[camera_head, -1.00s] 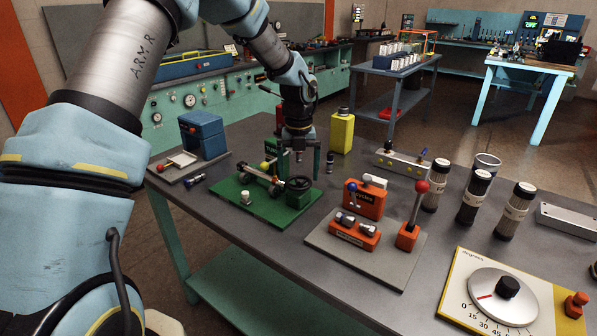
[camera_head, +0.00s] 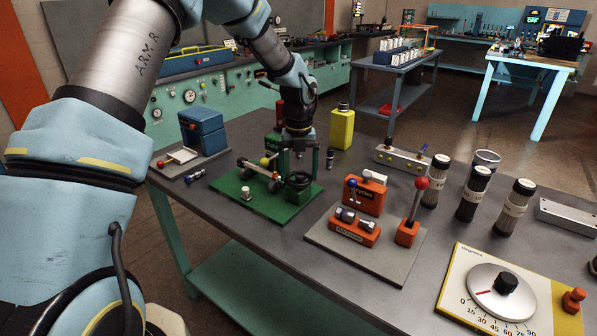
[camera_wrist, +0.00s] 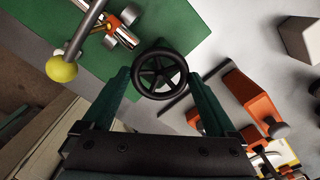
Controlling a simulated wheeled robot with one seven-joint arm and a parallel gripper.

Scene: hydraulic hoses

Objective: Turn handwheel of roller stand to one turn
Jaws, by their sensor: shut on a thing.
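The roller stand is a green base plate (camera_head: 240,201) with rollers and a yellow ball knob (camera_head: 265,161) on a lever. Its black spoked handwheel (camera_head: 299,181) stands at the plate's right end. In the wrist view the handwheel (camera_wrist: 160,74) sits between the two dark green fingers of my gripper (camera_wrist: 158,82), one on each side of the rim. My gripper (camera_head: 305,170) points down over the handwheel and is shut on it. In the wrist view the yellow knob (camera_wrist: 62,69) and part of the rollers (camera_wrist: 122,30) show at upper left.
An orange block unit with a red-knobbed lever (camera_head: 421,184) stands on a grey plate to the right. A yellow bottle (camera_head: 342,128) stands behind, a blue box (camera_head: 202,133) at left. Dark cylinders (camera_head: 474,194) and a degrees dial (camera_head: 500,297) are further right.

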